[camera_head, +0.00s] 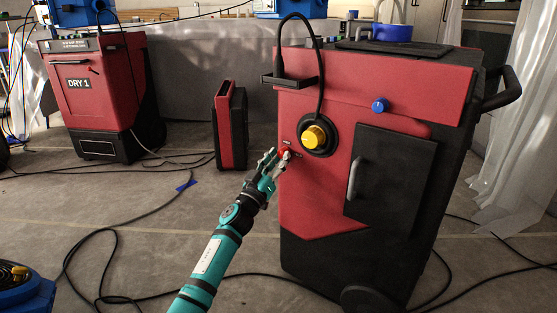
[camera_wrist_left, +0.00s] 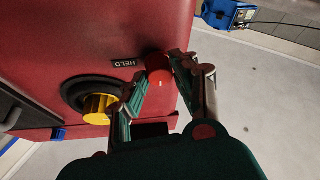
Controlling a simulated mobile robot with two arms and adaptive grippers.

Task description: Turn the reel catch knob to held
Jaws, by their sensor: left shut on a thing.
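The red catch knob (camera_head: 285,153) sits on the red front panel of the dark cabinet, below and left of a yellow knob (camera_head: 314,136) in a black ring. The red knob (camera_wrist_left: 159,63) shows in the left wrist view beside a black label (camera_wrist_left: 126,63) reading HELD. My left gripper (camera_head: 276,163) reaches up to the panel and is shut on the red knob, with a fingertip on each side of it. My right gripper is not in view.
The cabinet (camera_head: 370,228) has a black door with a handle and a blue knob (camera_head: 378,105). A red machine (camera_head: 98,95) marked DRY 1 stands at the back left. A narrow red and black case (camera_head: 231,125) stands between them. Black cables (camera_head: 120,228) cross the floor.

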